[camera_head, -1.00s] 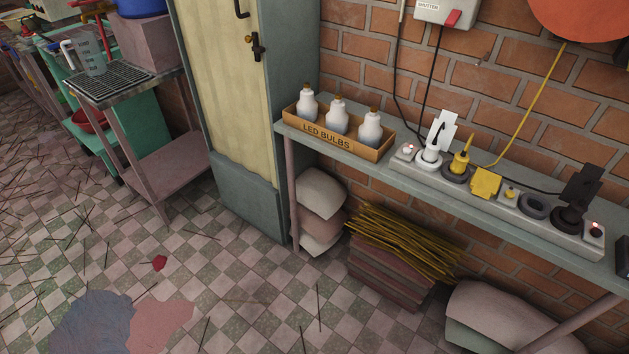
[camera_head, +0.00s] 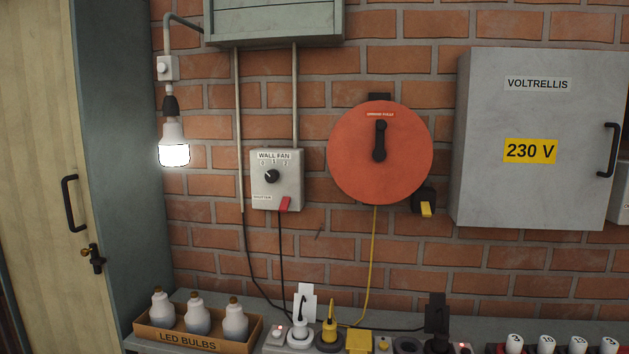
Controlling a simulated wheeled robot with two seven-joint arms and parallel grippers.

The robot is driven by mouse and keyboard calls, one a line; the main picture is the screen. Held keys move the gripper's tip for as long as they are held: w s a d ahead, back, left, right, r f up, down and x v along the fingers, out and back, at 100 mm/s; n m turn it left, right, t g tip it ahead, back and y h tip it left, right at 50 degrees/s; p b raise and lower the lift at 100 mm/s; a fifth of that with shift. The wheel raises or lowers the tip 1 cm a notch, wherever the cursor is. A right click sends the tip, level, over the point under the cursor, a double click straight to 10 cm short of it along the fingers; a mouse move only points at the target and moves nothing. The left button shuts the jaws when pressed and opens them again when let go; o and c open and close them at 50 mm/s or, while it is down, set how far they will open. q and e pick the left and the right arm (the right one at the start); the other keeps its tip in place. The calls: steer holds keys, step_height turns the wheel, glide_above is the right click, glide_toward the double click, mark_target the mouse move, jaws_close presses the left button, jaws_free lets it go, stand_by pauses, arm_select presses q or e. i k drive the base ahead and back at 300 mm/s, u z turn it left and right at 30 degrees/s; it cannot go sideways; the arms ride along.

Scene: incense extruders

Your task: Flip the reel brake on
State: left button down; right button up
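An orange-red cord reel (camera_head: 350,165) hangs on the brick wall in the middle of the head view. A black crank handle (camera_head: 380,141) sits at its centre, under a small label too small to read surely. At the reel's lower right edge is a black block (camera_head: 421,194) with a yellow lever (camera_head: 426,209) pointing down; it looks like the reel brake. Whether it is on or off, I cannot tell. A yellow cord (camera_head: 373,258) runs down from the reel. Neither of my grippers is in view.
A grey wall fan box (camera_head: 285,191) with a knob and red switch is left of the reel. A "230 V" cabinet (camera_head: 532,120) stands out close on the right. Below, a shelf holds a power strip with plugs (camera_head: 298,335) and a box of LED bulbs (camera_head: 188,342).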

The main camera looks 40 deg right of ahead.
mark_target(426, 207)
steer(key=z, duration=1.35)
steer(key=i, duration=1.1)
steer(key=u, duration=0.2)
